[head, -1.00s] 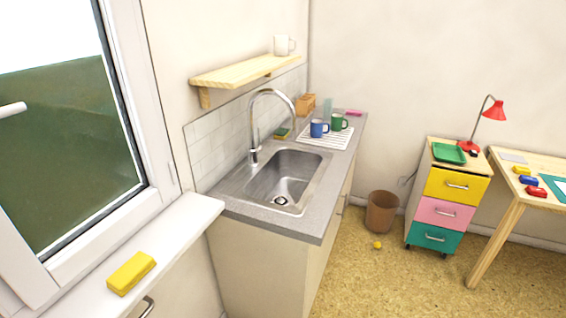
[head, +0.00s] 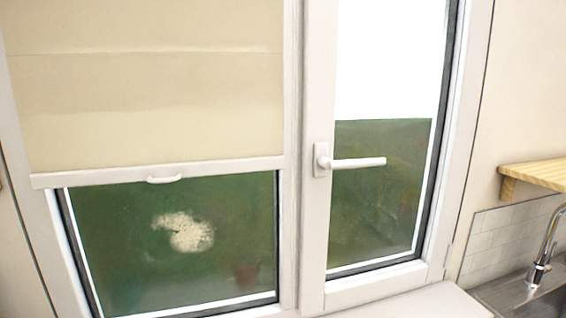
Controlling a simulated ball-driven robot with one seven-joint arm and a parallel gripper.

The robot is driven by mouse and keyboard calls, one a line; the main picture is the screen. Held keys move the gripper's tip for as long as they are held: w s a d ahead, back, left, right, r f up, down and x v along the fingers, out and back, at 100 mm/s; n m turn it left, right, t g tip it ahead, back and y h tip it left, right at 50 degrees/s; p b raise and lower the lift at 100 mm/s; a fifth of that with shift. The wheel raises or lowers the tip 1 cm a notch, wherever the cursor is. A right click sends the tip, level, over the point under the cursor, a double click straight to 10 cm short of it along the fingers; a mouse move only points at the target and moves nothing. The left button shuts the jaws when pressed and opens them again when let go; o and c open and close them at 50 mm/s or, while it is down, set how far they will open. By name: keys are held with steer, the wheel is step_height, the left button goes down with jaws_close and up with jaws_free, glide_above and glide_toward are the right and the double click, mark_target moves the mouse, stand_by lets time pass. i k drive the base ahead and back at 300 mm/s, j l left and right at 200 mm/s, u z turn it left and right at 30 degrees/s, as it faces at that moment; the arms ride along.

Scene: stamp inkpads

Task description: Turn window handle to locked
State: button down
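The white window handle (head: 358,162) is on the left frame of the right window sash (head: 316,230). Its lever lies about horizontal and points right across the glass. The sash looks closed against its frame. My gripper is not in view.
A cream blind (head: 145,85) with a white bottom bar and small pull (head: 165,179) covers the upper left pane. The sill (head: 410,303) runs below the right sash. A wooden shelf (head: 535,173), sink and tap (head: 544,250) stand at the right.

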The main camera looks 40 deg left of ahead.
mark_target(328, 164)
steer(key=u, duration=0.8)
